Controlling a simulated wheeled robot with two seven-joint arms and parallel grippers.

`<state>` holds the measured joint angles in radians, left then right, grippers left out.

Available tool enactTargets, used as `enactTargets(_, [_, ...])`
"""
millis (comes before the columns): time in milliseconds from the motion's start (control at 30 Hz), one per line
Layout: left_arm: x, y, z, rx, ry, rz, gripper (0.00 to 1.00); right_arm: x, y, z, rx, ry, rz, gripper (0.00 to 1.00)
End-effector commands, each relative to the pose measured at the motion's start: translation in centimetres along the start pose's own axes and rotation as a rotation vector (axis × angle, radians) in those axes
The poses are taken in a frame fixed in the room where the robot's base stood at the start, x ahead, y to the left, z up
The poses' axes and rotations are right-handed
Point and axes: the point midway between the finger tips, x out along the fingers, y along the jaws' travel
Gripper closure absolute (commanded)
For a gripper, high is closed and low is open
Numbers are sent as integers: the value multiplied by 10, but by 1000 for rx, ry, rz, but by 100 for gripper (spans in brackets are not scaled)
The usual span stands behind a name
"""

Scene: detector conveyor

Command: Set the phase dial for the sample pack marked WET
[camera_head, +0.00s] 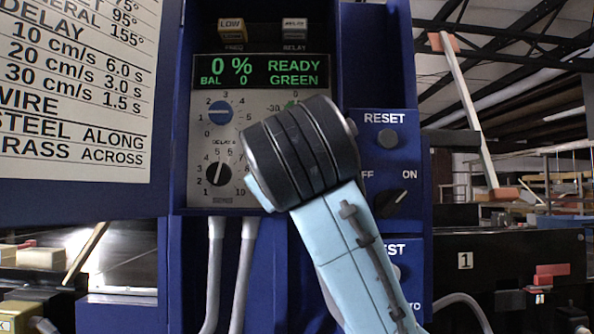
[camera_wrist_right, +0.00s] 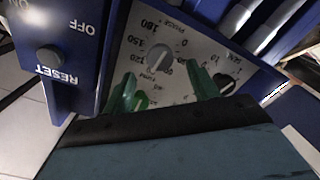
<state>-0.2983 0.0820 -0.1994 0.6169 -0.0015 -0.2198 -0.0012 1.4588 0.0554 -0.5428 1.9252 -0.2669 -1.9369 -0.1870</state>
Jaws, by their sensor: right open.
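The phase dial (camera_wrist_right: 157,60) is a pale round knob on the grey panel, upside down in the right wrist view, with 120, 150 and 180 beside it. I cannot read its setting exactly. In the head view my right arm hides it. My right gripper (camera_wrist_right: 162,84) is open, its green fingers on either side of and just short of the dial; I cannot tell if they touch it. The display (camera_head: 262,71) reads 0 %, BAL 0, READY, GREEN. A chart (camera_head: 75,85) at left lists 75°, 95° and GENERAL 155°. No WET pack is visible. My left gripper is out of view.
A raised blue frame surrounds the panel. Grey cables (camera_head: 215,265) hang below.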

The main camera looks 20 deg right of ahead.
Motion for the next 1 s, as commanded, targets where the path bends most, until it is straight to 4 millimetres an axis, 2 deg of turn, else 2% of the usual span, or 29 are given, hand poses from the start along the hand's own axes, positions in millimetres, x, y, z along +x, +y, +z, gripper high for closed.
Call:
enactTargets(33, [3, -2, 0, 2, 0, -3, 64, -15, -1, 0, 1, 8, -2, 41])
enactTargets(300, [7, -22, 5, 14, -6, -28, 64, -45, -3, -1, 4, 8, -7, 41])
enactTargets(600, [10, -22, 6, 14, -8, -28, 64, -76, -2, 0, 1, 3, -3, 41])
enactTargets(800, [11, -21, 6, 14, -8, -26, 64, -87, -1, 0, 1, 0, -2, 41])
enactTargets(1000, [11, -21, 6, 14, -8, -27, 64, -89, 0, 1, -1, -2, -1, 41])
